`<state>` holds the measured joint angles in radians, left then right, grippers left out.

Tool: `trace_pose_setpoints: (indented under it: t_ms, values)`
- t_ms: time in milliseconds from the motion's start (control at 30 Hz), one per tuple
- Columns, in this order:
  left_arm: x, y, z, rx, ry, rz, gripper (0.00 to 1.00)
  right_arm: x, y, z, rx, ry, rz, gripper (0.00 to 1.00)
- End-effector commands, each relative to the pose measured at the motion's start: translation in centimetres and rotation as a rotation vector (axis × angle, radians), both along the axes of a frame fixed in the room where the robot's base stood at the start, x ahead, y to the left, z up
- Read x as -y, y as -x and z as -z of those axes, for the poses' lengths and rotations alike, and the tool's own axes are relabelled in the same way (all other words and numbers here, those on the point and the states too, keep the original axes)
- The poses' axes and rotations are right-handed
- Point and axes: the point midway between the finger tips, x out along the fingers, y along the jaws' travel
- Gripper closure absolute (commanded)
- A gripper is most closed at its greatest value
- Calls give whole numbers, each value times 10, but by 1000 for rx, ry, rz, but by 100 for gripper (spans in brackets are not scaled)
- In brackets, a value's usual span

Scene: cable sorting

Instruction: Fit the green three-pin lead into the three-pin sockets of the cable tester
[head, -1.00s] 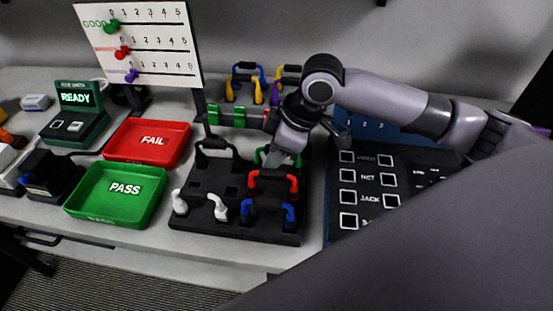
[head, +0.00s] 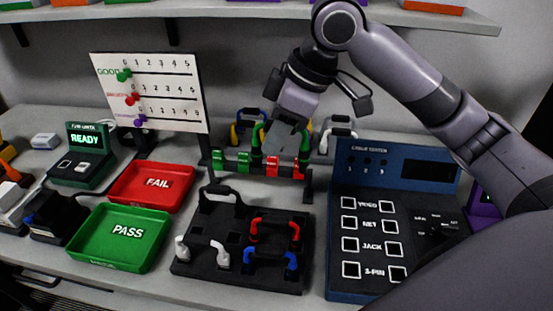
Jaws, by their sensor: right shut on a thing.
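My right gripper (head: 283,150) is shut on the green lead (head: 257,134), above and behind the black lead rack (head: 216,237). The green lead's two ends show either side of the fingers; its middle is hidden by the gripper. The cable tester (head: 347,173) is a dark blue panel to the right, with rows marked VIDEO, NET, JACK and 3-PIN. Its pair of three-pin sockets, the left one (head: 351,269) and the right one (head: 397,274), is in the lowest row and looks empty. My left gripper is not in view.
The rack holds a black lead (head: 222,192), a white lead (head: 203,251), a red lead (head: 274,230) and a blue lead (head: 270,257). Behind it stands a bar with green and red blocks (head: 230,163). Red FAIL (head: 152,204) and green PASS (head: 120,257) trays lie left.

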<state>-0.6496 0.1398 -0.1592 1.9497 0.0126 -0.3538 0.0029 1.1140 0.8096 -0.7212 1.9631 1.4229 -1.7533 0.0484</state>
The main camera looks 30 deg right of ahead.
Motion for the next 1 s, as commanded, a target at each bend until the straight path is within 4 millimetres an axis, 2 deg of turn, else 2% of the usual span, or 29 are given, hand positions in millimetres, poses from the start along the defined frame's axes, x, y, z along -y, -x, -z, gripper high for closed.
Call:
trace_pose_setpoints:
  t_ms: [33,200,367,633,1000]
  values:
    - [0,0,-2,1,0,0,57,-1,0,-10,2,-1,-2,100]
    - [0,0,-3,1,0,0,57,0,0,-29,1,-2,0,100]
    - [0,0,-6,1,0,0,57,0,0,-40,0,0,1,100]
    - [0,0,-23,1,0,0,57,0,0,-57,-1,-1,1,100]
    - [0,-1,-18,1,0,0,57,0,0,-67,-1,-1,0,100]
